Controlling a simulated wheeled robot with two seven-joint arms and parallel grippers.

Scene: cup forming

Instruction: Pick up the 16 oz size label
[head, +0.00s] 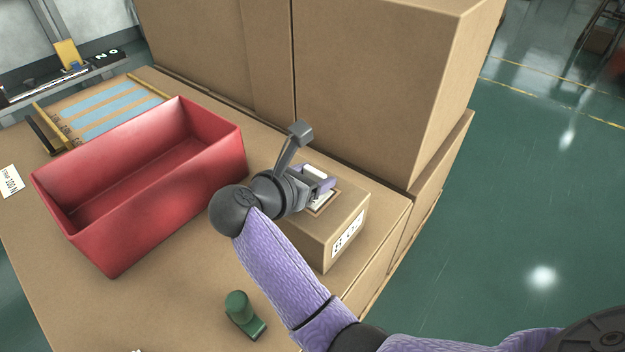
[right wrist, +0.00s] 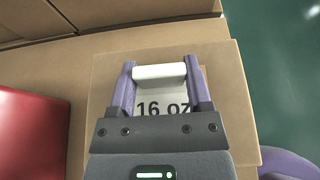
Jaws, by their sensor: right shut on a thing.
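The 16 oz size label is a white plate printed "16 oz" (right wrist: 150,108) with a white bar (right wrist: 160,72) above it in the right wrist view. My right gripper (head: 318,180) is shut on the label's white bar, with a purple finger at each end. In the head view the label (head: 316,171) is partly hidden by the gripper. It is over the top of a small cardboard box (head: 308,246); I cannot tell whether it touches the box. My left gripper is not in view.
An empty-looking red bin (head: 95,247) stands left of the box. A green object (head: 240,310) is near the front. Tall cardboard boxes (head: 370,75) rise behind. A tray with blue strips (head: 110,105) is at the back left. Green floor lies to the right.

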